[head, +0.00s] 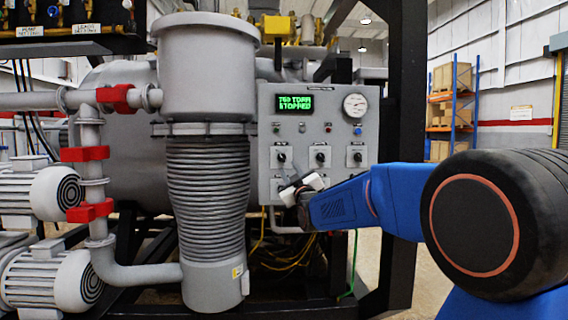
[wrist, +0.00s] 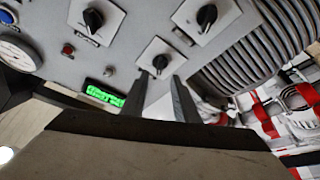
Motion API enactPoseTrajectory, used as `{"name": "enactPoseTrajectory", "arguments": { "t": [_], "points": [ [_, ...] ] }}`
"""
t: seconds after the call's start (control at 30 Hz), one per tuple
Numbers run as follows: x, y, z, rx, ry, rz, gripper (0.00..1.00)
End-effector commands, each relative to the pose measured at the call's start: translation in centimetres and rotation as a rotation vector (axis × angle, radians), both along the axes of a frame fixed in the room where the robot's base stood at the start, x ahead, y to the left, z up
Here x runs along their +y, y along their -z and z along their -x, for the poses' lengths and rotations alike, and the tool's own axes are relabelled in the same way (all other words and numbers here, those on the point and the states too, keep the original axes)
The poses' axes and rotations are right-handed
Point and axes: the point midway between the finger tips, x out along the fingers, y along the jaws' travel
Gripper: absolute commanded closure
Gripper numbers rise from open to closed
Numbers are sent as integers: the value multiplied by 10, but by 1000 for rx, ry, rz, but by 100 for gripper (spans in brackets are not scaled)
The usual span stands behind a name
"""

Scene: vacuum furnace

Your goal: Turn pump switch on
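The grey control panel (head: 268,113) carries a row of dark rotary switches on pale square plates. The left switch (head: 281,157) is just above my gripper (head: 289,176), at the panel's lower left. In the wrist view the panel appears turned over, and a black switch (wrist: 160,62) sits just beyond and between the two fingertips of my gripper (wrist: 157,80). The fingers are apart with nothing visible between them. I cannot tell whether they touch the panel. The switch labels are too small to read, so I cannot tell which one is the pump switch. The green display (head: 293,104) seems to read 760 TORR STOPPED.
Two more switches, middle (head: 320,157) and right (head: 357,156), sit in the same row. Another switch (wrist: 207,17) shows in the wrist view. A round gauge (head: 355,105) is at upper right. A ribbed column (head: 206,190) stands left of the panel, a black post (head: 402,110) right.

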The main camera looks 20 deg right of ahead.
Motion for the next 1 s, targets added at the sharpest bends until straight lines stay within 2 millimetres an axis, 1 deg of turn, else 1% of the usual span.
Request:
{"name": "enactPoseTrajectory", "arguments": {
  "t": [0.03,0.2,0.4,0.6,0.87,0.9,0.97,1.0],
  "points": [
    [-1,-3,-9,0,0,0,73],
    [-3,-12,-36,0,0,0,73],
    [-5,-20,-59,1,0,0,73],
    [-5,-23,-67,0,0,0,73],
    [-5,-24,-67,1,0,0,73],
    [-5,-24,-67,1,0,0,82],
    [-5,-24,-67,1,0,0,97],
    [-5,-24,-67,1,0,0,100]
  ]
}}
